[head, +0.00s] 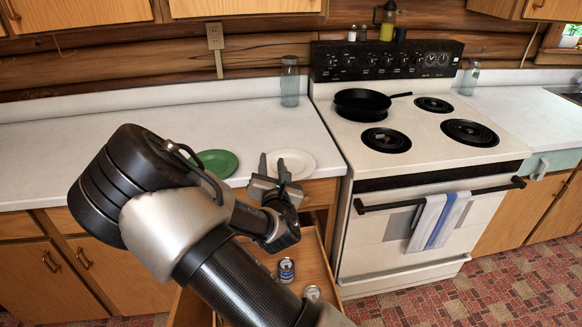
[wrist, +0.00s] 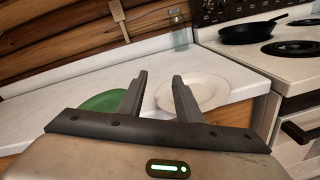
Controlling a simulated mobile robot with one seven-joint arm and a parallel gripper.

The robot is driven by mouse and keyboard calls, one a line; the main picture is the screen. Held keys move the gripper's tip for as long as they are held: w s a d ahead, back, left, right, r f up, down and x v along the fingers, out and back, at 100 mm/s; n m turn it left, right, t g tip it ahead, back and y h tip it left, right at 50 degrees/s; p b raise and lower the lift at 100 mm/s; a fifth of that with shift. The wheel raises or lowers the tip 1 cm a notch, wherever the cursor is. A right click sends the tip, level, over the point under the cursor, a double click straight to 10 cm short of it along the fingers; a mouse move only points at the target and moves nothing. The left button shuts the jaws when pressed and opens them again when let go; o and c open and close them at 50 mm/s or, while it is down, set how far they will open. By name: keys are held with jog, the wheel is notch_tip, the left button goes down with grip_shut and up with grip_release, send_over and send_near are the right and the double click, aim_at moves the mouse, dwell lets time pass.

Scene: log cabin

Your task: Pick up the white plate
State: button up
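The white plate (head: 296,163) lies flat on the white counter, near its front edge and just left of the stove. It also shows in the wrist view (wrist: 207,92), past the right finger, which hides part of its left side. My gripper (head: 273,168) is open and empty in front of the plate, its two fingers apart and pointing toward the counter. In the wrist view the gap between the fingertips (wrist: 159,78) lies over the plate's left edge and bare counter. I cannot tell whether a finger touches the plate.
A green plate (head: 216,163) lies close to the left, partly behind my arm. A glass jar (head: 290,82) stands at the counter's back. The stove (head: 420,215) holds a black frying pan (head: 362,102). Below, an open drawer (head: 318,262) holds cans (head: 286,268).

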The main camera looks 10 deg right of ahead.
jog(key=a+r+m+h+p, duration=0.2)
jog(key=a+m+h, duration=0.25)
jog(key=m, duration=0.35)
jog(key=s+a+f+m+g+h+p, duration=0.2)
jog(key=s+a+f+m+g+h, duration=0.45)
jog(key=m, duration=0.65)
jog(key=y, duration=0.1)
send_near(288, 166)
jog(key=shift+w+d+f, duration=0.3)
jog(key=shift+d+f, duration=0.15)
jog(key=shift+d, duration=0.1)
jog(key=shift+w+d+f, duration=0.25)
jog(key=shift+d+f, duration=0.15)
jog(key=shift+d, duration=0.2)
jog(key=shift+c, duration=0.5)
grip_shut()
